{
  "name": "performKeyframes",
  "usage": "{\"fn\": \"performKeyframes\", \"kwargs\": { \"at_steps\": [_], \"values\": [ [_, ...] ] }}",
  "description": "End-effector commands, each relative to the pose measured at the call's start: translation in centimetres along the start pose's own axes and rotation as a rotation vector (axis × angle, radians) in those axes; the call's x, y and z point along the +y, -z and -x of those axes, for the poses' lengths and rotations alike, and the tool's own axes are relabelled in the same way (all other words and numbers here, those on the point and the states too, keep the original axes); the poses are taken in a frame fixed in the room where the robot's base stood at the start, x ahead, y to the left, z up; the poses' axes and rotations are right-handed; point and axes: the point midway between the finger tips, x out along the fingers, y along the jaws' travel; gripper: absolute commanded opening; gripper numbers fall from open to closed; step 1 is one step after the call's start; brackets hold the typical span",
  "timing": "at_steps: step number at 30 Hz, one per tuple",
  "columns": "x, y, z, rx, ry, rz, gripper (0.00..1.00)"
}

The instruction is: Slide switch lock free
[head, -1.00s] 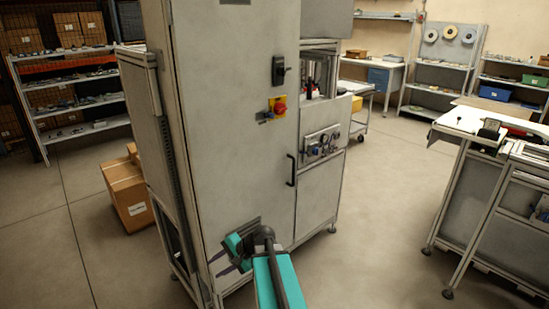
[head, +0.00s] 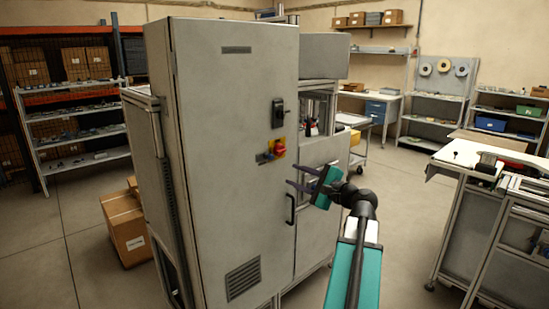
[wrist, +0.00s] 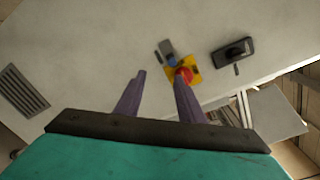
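The red rotary switch (head: 279,147) sits on a yellow plate on the grey cabinet door (head: 225,120). It also shows in the wrist view (wrist: 185,74), partly behind the right finger. A small grey and blue piece (wrist: 169,52), which may be the lock, is at the plate's edge; in the head view it is a small dark shape (head: 263,158) left of the switch. My gripper (head: 294,175) is in front of the door, a little below and right of the switch. Its purple fingers (wrist: 160,76) are apart with nothing between them. I cannot tell whether they touch the door.
A black door latch (head: 278,113) is above the switch and a black handle (head: 290,209) below it. A vent (head: 243,279) is low on the door. Cardboard boxes (head: 126,222) stand left of the cabinet. A workbench (head: 470,160) is at right, with open floor between.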

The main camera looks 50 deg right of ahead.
Motion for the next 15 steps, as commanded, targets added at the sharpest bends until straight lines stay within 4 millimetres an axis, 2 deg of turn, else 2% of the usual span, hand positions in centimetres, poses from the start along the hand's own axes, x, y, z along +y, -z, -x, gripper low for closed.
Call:
{"fn": "performKeyframes", "kwargs": {
  "at_steps": [1,4,15],
  "values": [
    [-1.1,-0.2,0.6,-0.001,0.018,-0.004,0.35],
    [-2.2,-0.5,1.3,-0.004,0.038,-0.011,0.35],
    [-2.4,-0.5,1.3,-0.005,0.041,-0.013,0.35]
  ]
}}
